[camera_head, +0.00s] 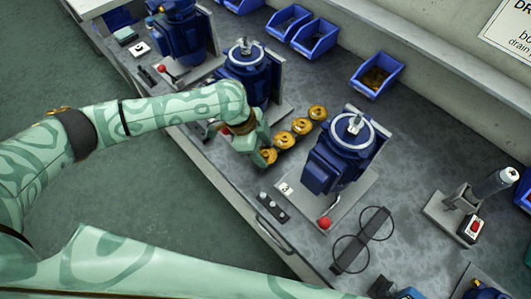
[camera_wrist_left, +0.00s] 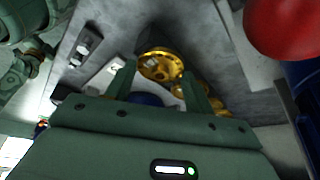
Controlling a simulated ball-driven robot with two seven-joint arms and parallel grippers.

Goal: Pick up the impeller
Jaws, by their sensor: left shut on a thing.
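Several gold, round impellers lie in a slanting row on the grey bench in the head view, the farthest impeller (camera_head: 317,112) at the upper right end. My left gripper (camera_head: 262,150) is at the near end of that row, shut on the nearest impeller (camera_head: 268,156). In the left wrist view this impeller (camera_wrist_left: 160,64) shows at the tips of my left fingers (camera_wrist_left: 158,85), with other gold parts behind the right finger. I cannot tell whether it is clear of the bench. My right gripper is not in view.
A blue pump (camera_head: 340,155) with a red knob (camera_head: 325,222) on its base stands right of the row; another blue pump (camera_head: 246,72) stands behind it. Blue bins (camera_head: 376,76) line the back. A flat dark piece with two rings (camera_head: 362,240) lies in front.

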